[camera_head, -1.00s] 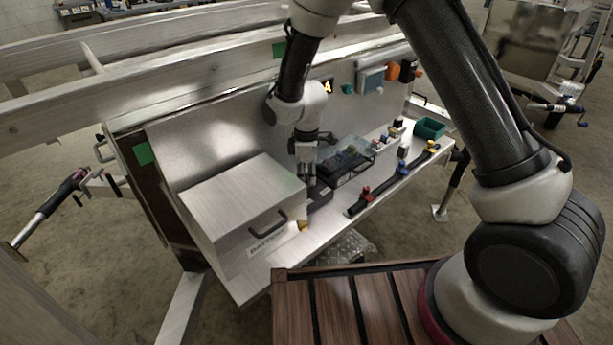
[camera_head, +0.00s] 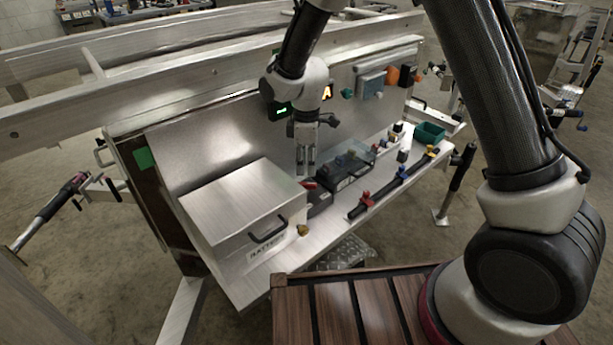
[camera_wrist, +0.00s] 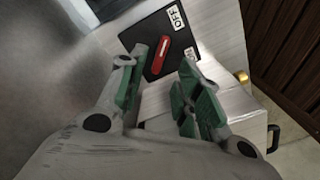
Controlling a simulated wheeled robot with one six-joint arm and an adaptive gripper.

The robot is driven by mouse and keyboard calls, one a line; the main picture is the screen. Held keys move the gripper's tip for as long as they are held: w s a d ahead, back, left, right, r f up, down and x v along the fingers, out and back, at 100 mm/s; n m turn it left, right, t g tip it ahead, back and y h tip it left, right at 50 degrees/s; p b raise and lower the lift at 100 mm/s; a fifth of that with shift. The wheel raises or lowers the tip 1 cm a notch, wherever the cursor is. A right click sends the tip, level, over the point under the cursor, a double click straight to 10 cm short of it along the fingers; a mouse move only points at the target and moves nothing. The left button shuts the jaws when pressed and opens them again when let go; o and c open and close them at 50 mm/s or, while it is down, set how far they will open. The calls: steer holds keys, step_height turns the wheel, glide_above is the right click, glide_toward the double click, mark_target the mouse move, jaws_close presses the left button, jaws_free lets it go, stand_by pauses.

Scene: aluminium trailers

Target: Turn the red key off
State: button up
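The red key (camera_wrist: 161,55) sits on a black switch plate (camera_wrist: 152,74) with a white OFF label (camera_wrist: 177,16) and a partly covered ON label (camera_wrist: 188,53). In the wrist view it lies between my two green-padded fingers, which are apart. In the head view my gripper (camera_head: 306,172) points down just above the red key (camera_head: 309,185) on its dark box (camera_head: 319,199). My gripper is open and empty. The key's handle runs slantwise on the plate; which label it is set to I cannot tell for sure.
A metal battery box (camera_head: 235,205) stands left of the switch. A black case with a clear lid (camera_head: 350,163) is close on the right. A black bar with red, blue and yellow clamps (camera_head: 385,190) and a green bin (camera_head: 430,131) are further right. An upright panel rises behind.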

mark_target(307, 184)
step_height(307, 184, up, 5)
steer(key=shift+r, duration=0.15)
stand_by(0.3)
steer(key=s+d+r+m+t, duration=0.1)
steer(key=s+d+r+m, duration=0.4)
steer(key=d, duration=0.5)
steer(key=s+d+r+m+t, duration=0.2)
steer(key=s+d+r+m, duration=0.4)
steer(key=s+d+r, duration=0.3)
steer(key=s+d+r+m+t, duration=0.1)
steer(key=s+d+r+m, duration=0.4)
steer(key=s+d, duration=0.6)
steer(key=shift+r, duration=1.25)
steer(key=shift+d, duration=0.1)
